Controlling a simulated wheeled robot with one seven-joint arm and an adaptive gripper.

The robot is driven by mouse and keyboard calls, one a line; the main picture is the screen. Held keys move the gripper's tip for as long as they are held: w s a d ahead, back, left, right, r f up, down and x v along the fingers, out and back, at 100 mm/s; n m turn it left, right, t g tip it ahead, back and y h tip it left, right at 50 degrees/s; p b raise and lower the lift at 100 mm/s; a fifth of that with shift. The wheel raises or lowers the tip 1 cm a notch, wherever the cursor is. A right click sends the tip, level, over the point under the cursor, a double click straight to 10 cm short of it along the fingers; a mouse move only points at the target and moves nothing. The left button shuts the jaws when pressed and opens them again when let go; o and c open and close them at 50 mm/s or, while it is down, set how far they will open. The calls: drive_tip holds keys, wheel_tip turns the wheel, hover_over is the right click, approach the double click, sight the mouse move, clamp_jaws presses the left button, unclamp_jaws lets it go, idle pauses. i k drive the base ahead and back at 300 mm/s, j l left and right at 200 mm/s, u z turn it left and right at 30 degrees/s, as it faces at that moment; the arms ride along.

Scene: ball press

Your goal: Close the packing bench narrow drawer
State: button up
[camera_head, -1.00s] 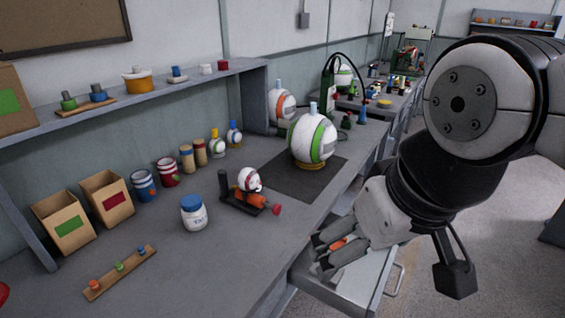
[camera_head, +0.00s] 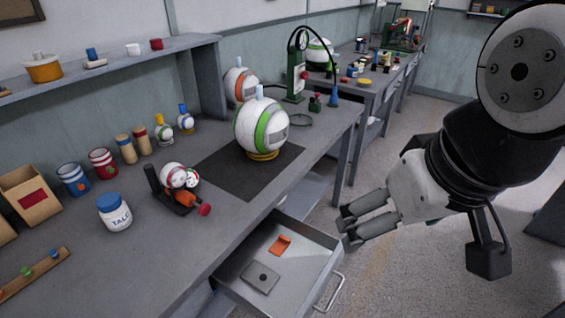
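The narrow drawer (camera_head: 232,279) of the packing bench stands pulled out at the bench's front edge. Its metal handle (camera_head: 331,293) is on the front panel, at the lower right of the drawer. An orange piece (camera_head: 280,245) and a grey flat plate (camera_head: 261,277) lie inside. My gripper (camera_head: 346,226) is in the air to the upper right of the drawer, apart from the handle. Its fingers point left, and the two finger shapes show a small gap between them. I see nothing held, but cannot tell how far the fingers are open.
The packing bench top (camera_head: 130,262) holds a talc jar (camera_head: 114,213), a small ball in a press (camera_head: 178,188) and a large green-striped ball (camera_head: 261,127) on a dark mat (camera_head: 221,178). Open floor (camera_head: 400,265) lies right of the drawer.

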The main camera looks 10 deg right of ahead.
sight(306, 268)
drive_tip(key=k+j+z, duration=0.15)
drive_tip(key=k+j, duration=0.25)
drive_tip(key=k+j+z, duration=0.2)
drive_tip(key=k+j, duration=0.15)
drive_tip(key=k+j+z, duration=0.15)
drive_tip(key=k, duration=0.35)
drive_tip(key=i+j+u, duration=0.15)
drive_tip(key=i+j, duration=0.35)
